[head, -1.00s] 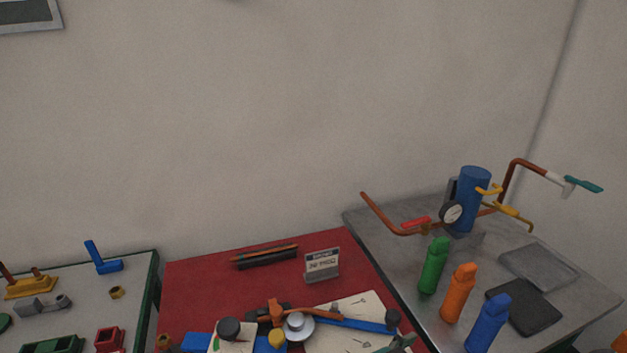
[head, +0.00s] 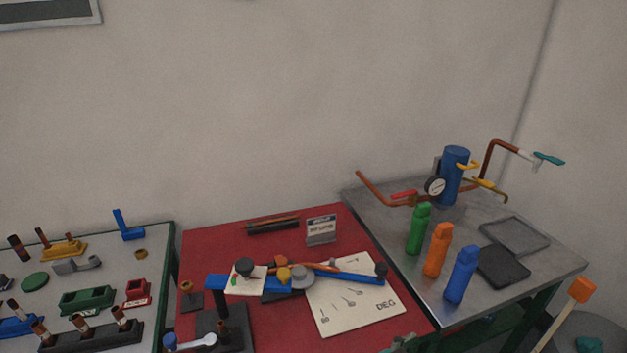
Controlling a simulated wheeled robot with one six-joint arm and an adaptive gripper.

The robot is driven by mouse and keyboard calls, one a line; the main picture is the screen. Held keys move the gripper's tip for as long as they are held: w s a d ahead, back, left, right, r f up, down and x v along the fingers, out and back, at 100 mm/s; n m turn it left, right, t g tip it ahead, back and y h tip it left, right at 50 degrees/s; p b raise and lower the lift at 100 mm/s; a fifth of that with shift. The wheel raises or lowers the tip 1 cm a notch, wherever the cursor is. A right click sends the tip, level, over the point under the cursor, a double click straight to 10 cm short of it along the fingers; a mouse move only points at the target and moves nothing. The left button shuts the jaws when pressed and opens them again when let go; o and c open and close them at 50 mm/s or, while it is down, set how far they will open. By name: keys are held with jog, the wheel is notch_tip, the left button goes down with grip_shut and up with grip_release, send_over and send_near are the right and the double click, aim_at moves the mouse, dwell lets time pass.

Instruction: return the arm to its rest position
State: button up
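I cannot make out my gripper or arm in the head view. A small grey-green piece (head: 402,344) shows at the bottom edge, cut off by the frame; I cannot tell what it is. The red-topped table (head: 205,258) stands in the middle, with a blue beam (head: 345,276) on a dark post, a white printed sheet (head: 365,308) and a small sign (head: 321,230) on it.
A grey metal table (head: 400,192) at right bears the blue cylinder with gauge and pipes (head: 455,170), green (head: 419,228), orange (head: 437,250) and blue (head: 461,275) bottles. The left table (head: 90,250) holds several fixtures. An orange-headed mallet (head: 580,290) stands far right.

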jog(key=s+f+n+t+y, duration=0.4)
jog(key=s+f+n+y, duration=0.4)
jog(key=s+f+n, duration=0.6)
jog(key=s+r+m+t+y, duration=0.1)
jog(key=s+r, duration=0.2)
jog(key=s, duration=0.6)
jog(key=s+a+r+m+t+y, duration=0.1)
jog(key=s+r+m+t+y, duration=0.1)
jog(key=s, duration=0.7)
jog(key=shift+r, duration=0.4)
